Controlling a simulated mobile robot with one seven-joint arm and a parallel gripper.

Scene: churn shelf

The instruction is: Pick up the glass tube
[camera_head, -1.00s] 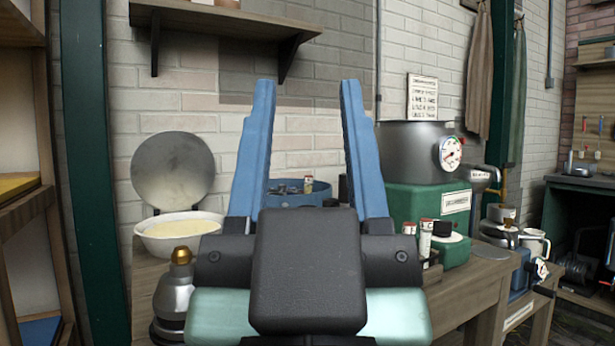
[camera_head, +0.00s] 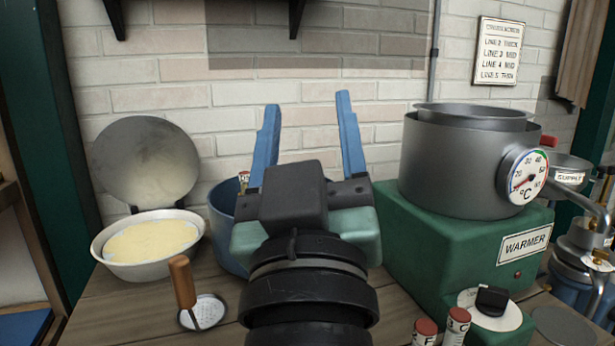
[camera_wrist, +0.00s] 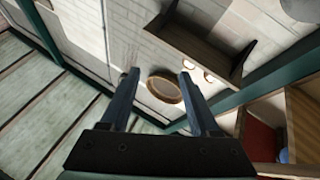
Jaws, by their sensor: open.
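Two red-capped tubes stand at the bottom edge of the head view, one marked F (camera_head: 425,332) and another (camera_head: 456,326) to its right. Their lower parts are cut off by the frame. I cannot tell which of these is the glass tube. My gripper (camera_head: 308,103) is open and empty, fingers pointing up and away, left of the warmer. It also shows open in the wrist view (camera_wrist: 158,78), with no tube between the fingers.
A green warmer (camera_head: 470,245) carries a steel pot (camera_head: 455,165) with a dial. A white bowl (camera_head: 150,262) of pale yellow contents and a wooden-handled strainer (camera_head: 184,285) stand at left. The wooden table (camera_head: 130,310) has little free room. A wall shelf shows in the wrist view (camera_wrist: 200,45).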

